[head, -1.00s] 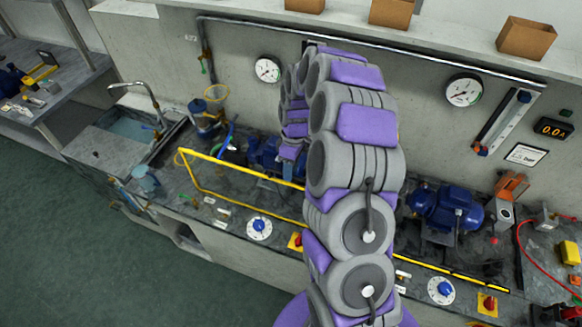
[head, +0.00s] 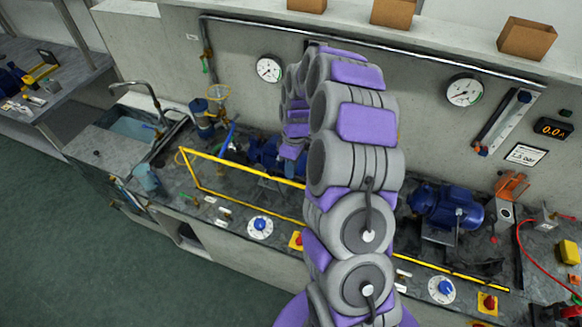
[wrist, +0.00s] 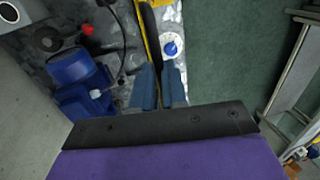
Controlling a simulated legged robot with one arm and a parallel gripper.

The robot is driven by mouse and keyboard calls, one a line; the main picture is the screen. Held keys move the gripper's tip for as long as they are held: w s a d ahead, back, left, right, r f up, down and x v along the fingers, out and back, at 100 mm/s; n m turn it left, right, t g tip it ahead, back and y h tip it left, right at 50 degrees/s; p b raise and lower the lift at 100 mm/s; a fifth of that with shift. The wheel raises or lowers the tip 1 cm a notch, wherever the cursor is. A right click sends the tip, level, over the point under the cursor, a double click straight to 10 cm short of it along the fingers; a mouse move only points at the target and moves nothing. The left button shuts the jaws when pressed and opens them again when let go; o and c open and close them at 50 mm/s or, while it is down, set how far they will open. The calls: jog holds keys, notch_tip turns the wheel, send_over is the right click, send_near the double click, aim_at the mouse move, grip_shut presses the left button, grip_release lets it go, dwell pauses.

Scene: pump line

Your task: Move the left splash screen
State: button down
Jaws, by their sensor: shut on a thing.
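The left splash screen (head: 240,165) is a clear panel in a yellow frame. It stands upright along the front of the bench, left of my arm in the head view. Its right end is hidden behind my arm. In the wrist view, my gripper's two blue fingers (wrist: 160,70) are close together at a dark strip beside a yellow bar, which looks like the screen's top edge. They are shut on it. The exact contact is hard to make out. In the head view my gripper is hidden by my arm.
A blue motor (wrist: 75,70) stands beside the fingers in the wrist view. A dial with a blue knob (head: 260,227) sits in front of the screen. Another blue motor (head: 447,207) stands to the right. A sink (head: 130,127) is at the left end. Green floor lies in front.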

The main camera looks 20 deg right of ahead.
aim_at(291, 210)
notch_tip(291, 210, down, 26)
jog(key=b, duration=0.8)
jog(key=shift+w+b, duration=0.1)
jog(key=shift+b, duration=0.25)
jog(key=shift+f, duration=0.15)
jog(key=c, duration=1.2)
grip_release()
jog(key=shift+f, duration=0.2)
jog(key=shift+c, duration=0.2)
jog(key=shift+o, duration=0.4)
jog(key=shift+d+r, duration=0.1)
jog(key=shift+r, duration=0.05)
